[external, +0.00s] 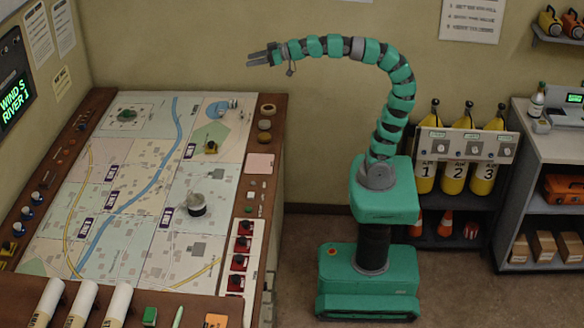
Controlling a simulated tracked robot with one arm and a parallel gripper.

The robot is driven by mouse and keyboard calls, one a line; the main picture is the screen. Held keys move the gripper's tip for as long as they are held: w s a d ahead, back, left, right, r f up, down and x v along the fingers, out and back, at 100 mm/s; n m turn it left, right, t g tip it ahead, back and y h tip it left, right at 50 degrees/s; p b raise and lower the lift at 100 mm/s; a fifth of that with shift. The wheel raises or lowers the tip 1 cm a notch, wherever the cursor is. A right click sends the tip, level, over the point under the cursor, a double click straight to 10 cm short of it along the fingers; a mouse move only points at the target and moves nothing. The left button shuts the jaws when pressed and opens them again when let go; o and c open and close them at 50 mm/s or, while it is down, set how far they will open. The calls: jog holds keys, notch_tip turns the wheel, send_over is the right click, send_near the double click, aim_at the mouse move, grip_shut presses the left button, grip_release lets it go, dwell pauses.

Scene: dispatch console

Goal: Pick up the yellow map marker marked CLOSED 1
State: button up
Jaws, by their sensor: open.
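My gripper (256,58) is open and empty, high at the end of the curved green arm, beyond the back right of the map table (150,240) in the picture. More small yellow pieces (18,229) sit on the table's left wooden rail. No CLOSED 1 lettering is readable at this size, so I cannot tell which piece is that marker. My gripper is apart from all of them.
Red switches (239,263) line the right edge; white rolls (82,303) lie in front. Yellow air cylinders (454,175) stand right. Floor is clear between table and my base.

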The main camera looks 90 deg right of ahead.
jog(key=w+a+f+p, duration=0.1)
jog(key=w+a+f, duration=0.2)
jog(key=w+f, duration=0.5)
jog(key=m+g+h+p, duration=0.3)
jog(key=m+h+p, duration=0.1)
jog(key=m+h, duration=0.15)
send_near(212, 144)
jog(key=shift+w+d+f+n+h+b, duration=0.25)
jog(key=shift+w+d+f+n+b, duration=0.3)
jog(key=shift+w, duration=0.25)
jog(key=shift+b+x, duration=0.45)
jog(key=shift+x, duration=2.75)
jog(key=shift+w+a+r, duration=0.1)
jog(key=shift+a+r, duration=0.05)
jog(key=shift+a, duration=0.1)
jog(key=c, duration=1.1)
